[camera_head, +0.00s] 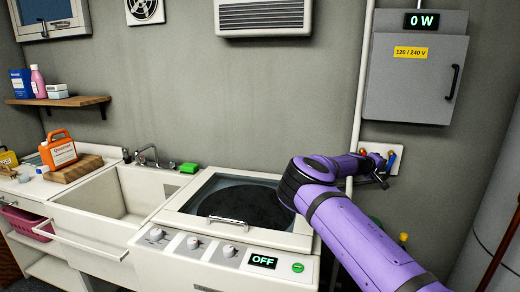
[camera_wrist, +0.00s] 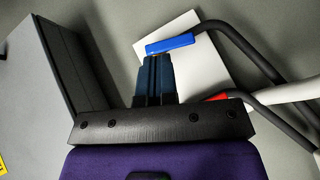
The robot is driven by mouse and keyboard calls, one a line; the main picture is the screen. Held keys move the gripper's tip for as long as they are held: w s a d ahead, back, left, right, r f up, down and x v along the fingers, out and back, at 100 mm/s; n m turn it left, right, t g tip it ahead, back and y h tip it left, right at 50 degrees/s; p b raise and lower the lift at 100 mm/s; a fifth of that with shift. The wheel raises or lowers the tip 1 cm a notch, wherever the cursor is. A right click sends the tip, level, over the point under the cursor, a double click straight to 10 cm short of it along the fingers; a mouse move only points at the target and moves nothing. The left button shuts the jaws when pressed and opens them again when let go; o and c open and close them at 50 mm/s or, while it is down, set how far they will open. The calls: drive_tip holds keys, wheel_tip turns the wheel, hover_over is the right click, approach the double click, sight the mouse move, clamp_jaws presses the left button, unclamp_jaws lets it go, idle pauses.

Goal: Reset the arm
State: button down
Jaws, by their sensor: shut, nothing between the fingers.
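My purple arm reaches from the lower right toward the back wall. My gripper (camera_head: 383,172) is at a small white wall plate (camera_head: 396,152) below the grey electrical box. In the wrist view my gripper (camera_wrist: 157,60) is shut and empty. A blue tap handle (camera_wrist: 171,44) lies right at its fingertips; I cannot tell if they touch. A red tap handle (camera_wrist: 217,97) is to the right of the fingers. Dark hoses (camera_wrist: 245,50) curve off to the right from the plate (camera_wrist: 200,65). My gripper partly covers the plate and taps.
The grey electrical box (camera_head: 415,80) is above my gripper, with a "0 W" display (camera_head: 421,20) over it. A washer (camera_head: 225,262) reading "OFF" stands below, left of my arm. A sink (camera_head: 110,205) and an orange jug (camera_head: 58,150) are further left. A grey tank (camera_head: 500,215) is at right.

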drive_tip(key=s+d+r+m+g+y, duration=0.1)
drive_tip(key=s+r+m+g+y, duration=0.2)
drive_tip(key=s, duration=0.6)
drive_tip(key=s+d+r+m+g+y, duration=0.1)
drive_tip(key=s+d+r+m+y, duration=0.25)
drive_tip(key=s, duration=0.65)
drive_tip(key=s+a+r+n+t+y, duration=0.1)
drive_tip(key=s+a+r+y, duration=0.2)
drive_tip(key=s+a+r, duration=0.7)
drive_tip(key=s+a+r+n+t+y, duration=0.1)
drive_tip(key=s+a+r+y, duration=0.35)
drive_tip(key=s+a, duration=0.55)
drive_tip(key=s+a+r+n, duration=0.1)
drive_tip(key=s+a, duration=0.2)
drive_tip(key=s, duration=0.7)
drive_tip(key=s+a+r+n+t, duration=0.1)
drive_tip(key=s+a, duration=0.3)
drive_tip(key=s, duration=0.7)
drive_tip(key=shift+s+a+n, duration=0.15)
drive_tip(key=shift+s+n, duration=0.05)
drive_tip(key=shift+n, duration=0.25)
drive_tip(key=shift+w+r, duration=0.1)
